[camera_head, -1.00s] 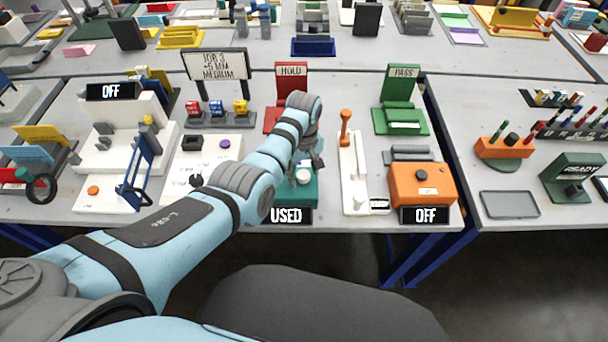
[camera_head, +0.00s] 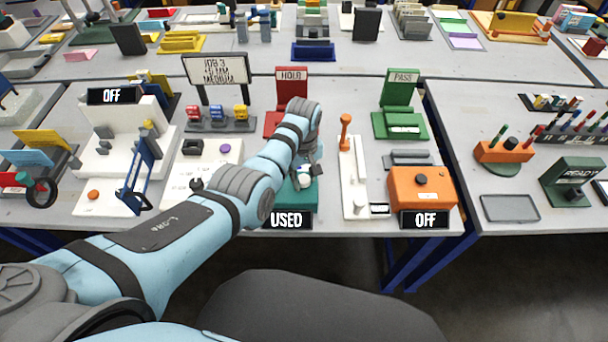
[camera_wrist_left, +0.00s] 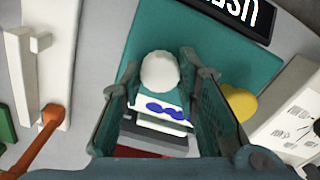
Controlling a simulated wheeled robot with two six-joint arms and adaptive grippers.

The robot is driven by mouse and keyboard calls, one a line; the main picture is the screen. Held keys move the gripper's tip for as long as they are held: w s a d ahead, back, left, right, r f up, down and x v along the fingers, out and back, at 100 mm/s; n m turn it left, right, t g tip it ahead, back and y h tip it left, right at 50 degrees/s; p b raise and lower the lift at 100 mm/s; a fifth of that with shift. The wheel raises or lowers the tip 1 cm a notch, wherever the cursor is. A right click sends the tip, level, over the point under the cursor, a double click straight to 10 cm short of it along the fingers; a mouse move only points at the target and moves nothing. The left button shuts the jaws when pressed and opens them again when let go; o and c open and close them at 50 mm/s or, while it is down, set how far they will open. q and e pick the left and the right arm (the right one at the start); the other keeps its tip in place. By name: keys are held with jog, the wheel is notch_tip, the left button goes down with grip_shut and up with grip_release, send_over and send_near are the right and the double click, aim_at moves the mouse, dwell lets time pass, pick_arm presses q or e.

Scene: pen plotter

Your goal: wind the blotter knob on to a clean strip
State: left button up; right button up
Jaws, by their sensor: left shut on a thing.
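The teal blotter (camera_head: 306,201) sits at the front edge of the middle table, with a black sign reading USED (camera_head: 287,220) in front of it. In the left wrist view, its pale round knob (camera_wrist_left: 160,72) lies between the fingers of my left gripper (camera_wrist_left: 161,80), which is shut on it. A white strip with blue ink marks (camera_wrist_left: 165,108) shows beside the knob. In the head view my left gripper (camera_head: 305,172) comes down over the blotter and covers much of it. My right gripper is in neither view.
A white stand with an orange lever (camera_head: 346,130) is right of the blotter. Beyond it is an orange box (camera_head: 424,187) with an OFF sign. A white panel with a black knob (camera_head: 196,184) is on the left. A red HOLD stand (camera_head: 291,90) is behind.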

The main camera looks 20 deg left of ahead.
pick_arm(q)
jog(key=m+p, duration=0.1)
jog(key=m, duration=0.2)
jog(key=shift+r, duration=0.1)
jog(key=m+p, duration=0.1)
jog(key=m, duration=0.8)
jog(key=shift+m, duration=2.2)
jog(key=o, duration=1.2)
jog(key=shift+c, duration=0.2)
